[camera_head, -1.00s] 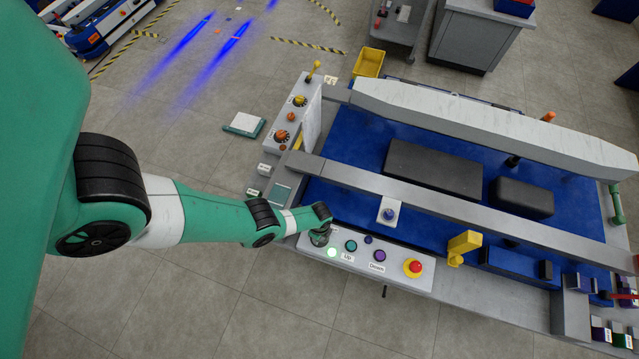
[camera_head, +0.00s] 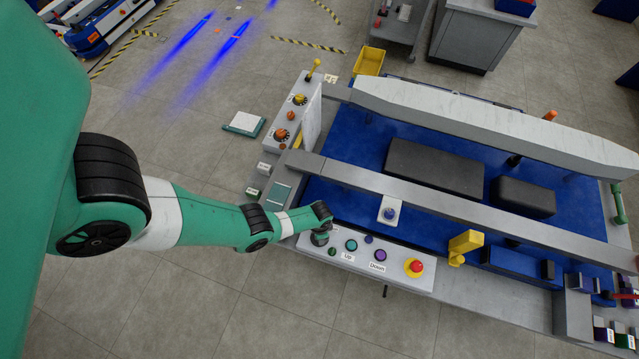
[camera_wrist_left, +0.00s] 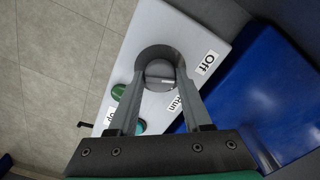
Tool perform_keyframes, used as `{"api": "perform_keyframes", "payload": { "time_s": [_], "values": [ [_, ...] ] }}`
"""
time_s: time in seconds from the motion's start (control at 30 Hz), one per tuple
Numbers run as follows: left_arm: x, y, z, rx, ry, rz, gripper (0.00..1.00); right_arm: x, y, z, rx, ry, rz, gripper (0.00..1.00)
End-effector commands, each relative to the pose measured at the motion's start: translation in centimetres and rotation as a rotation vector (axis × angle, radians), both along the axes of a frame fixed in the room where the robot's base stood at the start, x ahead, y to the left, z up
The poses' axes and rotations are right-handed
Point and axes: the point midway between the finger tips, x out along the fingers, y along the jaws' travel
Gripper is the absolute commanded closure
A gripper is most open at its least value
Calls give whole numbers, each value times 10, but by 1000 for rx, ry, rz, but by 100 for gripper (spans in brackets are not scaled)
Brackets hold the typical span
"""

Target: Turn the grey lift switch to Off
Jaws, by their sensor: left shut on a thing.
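The grey lift switch (camera_wrist_left: 160,71) is a round knob on the white control panel (camera_wrist_left: 160,25), at the panel's left end in the head view. My left gripper (camera_wrist_left: 161,62) is shut on it, one finger on each side, and hides most of it in the head view, where the gripper (camera_head: 320,237) points down at the panel. The "Off" label (camera_wrist_left: 207,62) lies to the right of the knob in the wrist view. The "Run" label (camera_wrist_left: 176,103) is partly hidden by a finger. I cannot tell exactly where the knob points. The green lamp (camera_head: 332,251) beside it is dark.
Teal Up (camera_head: 351,245) and purple Down (camera_head: 380,255) buttons and a red emergency stop (camera_head: 416,267) sit right of the switch. The lift's grey rail (camera_head: 400,187) runs just behind the panel. The floor in front is clear.

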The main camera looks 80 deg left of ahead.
Motion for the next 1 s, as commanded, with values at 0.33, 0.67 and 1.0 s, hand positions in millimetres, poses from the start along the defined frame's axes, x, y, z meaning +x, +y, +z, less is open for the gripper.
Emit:
{"api": "perform_keyframes", "payload": {
  "time_s": [0.33,0.67,1.0],
  "values": [
    [0,0,0,0,0,133,100,0,0,-2,0,0,0,50],
    [0,0,0,0,0,153,100,0,0,-2,0,0,0,50],
    [0,0,0,0,0,152,21,0,0,-2,0,0,0,50]
  ]
}}
